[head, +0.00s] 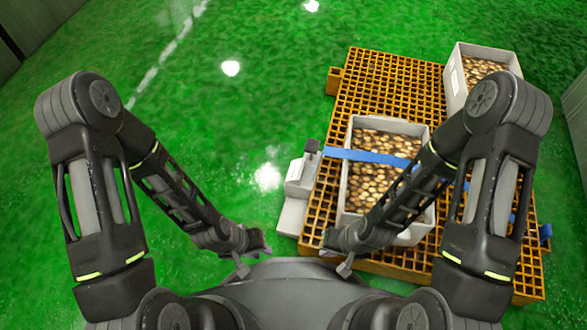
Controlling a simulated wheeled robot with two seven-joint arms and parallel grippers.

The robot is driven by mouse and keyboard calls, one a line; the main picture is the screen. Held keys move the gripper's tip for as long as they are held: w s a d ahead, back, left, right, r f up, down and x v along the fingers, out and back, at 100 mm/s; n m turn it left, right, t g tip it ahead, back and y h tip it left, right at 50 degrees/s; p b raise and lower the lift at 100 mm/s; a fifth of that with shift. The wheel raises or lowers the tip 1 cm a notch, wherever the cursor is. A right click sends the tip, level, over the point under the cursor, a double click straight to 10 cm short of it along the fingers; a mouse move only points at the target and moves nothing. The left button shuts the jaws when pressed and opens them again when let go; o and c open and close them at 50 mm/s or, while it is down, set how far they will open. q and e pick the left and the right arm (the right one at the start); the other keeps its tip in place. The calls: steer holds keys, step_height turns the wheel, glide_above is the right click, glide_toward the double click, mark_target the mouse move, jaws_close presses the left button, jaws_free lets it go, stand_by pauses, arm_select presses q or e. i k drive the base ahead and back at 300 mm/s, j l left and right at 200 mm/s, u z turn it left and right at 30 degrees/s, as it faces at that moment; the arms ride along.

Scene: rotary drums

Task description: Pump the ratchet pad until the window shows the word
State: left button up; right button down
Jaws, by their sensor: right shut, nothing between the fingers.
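A light grey ratchet housing (299,178) stands against the left edge of the orange grated pallet, with a small dark block, possibly the pad (312,146), at its top. A blue strap (365,156) runs from near it across a grey bin. No window or word can be made out at this size. My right gripper (336,254) is shut and empty, below the housing in the picture and in front of the pallet's near left corner. My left gripper (256,258) is further left over the green floor, apart from the housing; its finger gap is unclear.
The orange pallet (390,75) carries a grey bin (346,185) full of brown round pieces, partly hidden by my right arm. A second filled bin (455,85) stands at the back right. The green floor (230,130) left of the pallet is clear.

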mark_target(311, 147)
steer(key=k+j, duration=0.1)
steer(key=j, duration=0.2)
steer(key=k+j+z, duration=0.1)
steer(key=j, duration=0.15)
steer(key=i+j+z, duration=0.1)
steer(key=i+j, duration=0.15)
steer(key=j, duration=0.15)
steer(key=i+j, duration=0.2)
steer(key=j, duration=0.15)
steer(key=i+j+z, duration=0.15)
steer(key=j, duration=0.25)
steer(key=i, duration=0.35)
